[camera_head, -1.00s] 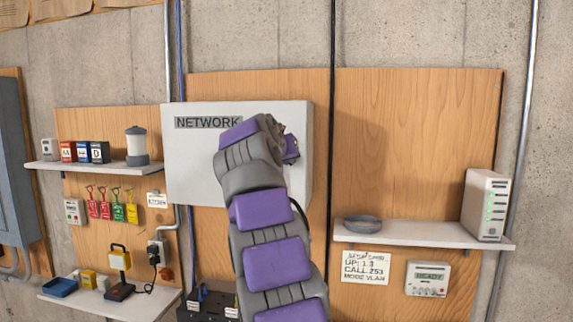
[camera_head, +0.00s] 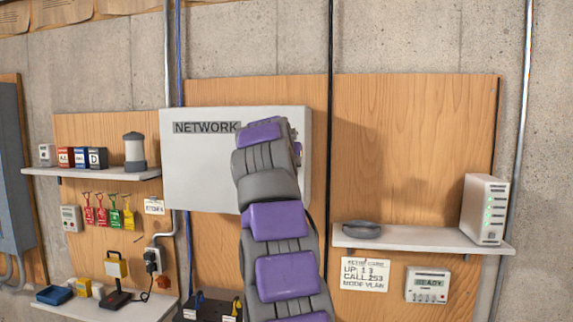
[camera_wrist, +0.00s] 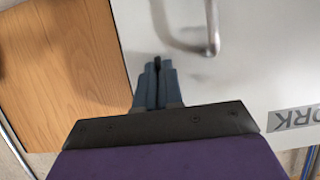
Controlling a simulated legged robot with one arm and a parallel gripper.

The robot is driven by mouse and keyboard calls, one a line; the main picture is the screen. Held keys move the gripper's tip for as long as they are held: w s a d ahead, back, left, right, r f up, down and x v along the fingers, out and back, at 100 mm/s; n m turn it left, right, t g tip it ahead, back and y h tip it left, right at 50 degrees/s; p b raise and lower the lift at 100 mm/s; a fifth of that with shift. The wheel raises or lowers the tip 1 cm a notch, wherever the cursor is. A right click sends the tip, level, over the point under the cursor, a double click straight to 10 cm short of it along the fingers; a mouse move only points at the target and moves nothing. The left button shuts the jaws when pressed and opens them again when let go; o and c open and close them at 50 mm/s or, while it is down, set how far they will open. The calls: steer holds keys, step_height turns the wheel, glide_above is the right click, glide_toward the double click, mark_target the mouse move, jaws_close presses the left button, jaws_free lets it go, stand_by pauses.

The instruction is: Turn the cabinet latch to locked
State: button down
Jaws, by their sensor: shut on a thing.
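The white cabinet (camera_head: 205,170), labelled NETWORK, hangs on the wood panel in the head view. Its front also fills the right of the wrist view (camera_wrist: 265,65), where it appears turned over. My gripper (camera_wrist: 157,66) is at the cabinet face near its edge, with its fingers close together. A small dark piece, apparently the latch (camera_wrist: 157,61), shows between the fingertips. Its turned angle cannot be made out. A grey bar handle (camera_wrist: 213,35) stands on the door beside the fingers, apart from them. In the head view my arm hides the latch and the fingertips.
A shelf (camera_head: 400,238) at right holds a dark round dish (camera_head: 361,229) and a white server box (camera_head: 484,208). A left shelf (camera_head: 95,172) holds small boxes and a canister (camera_head: 134,152). A black cable (camera_head: 331,60) runs down just right of the cabinet.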

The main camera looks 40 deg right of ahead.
steer(key=shift+f, duration=0.2)
steer(key=c, duration=1.3)
jaws_free()
steer(key=shift+w, duration=0.1)
steer(key=shift+r, duration=0.15)
steer(key=b+v, duration=0.1)
steer(key=v, duration=1.6)
steer(key=shift+a, duration=0.15)
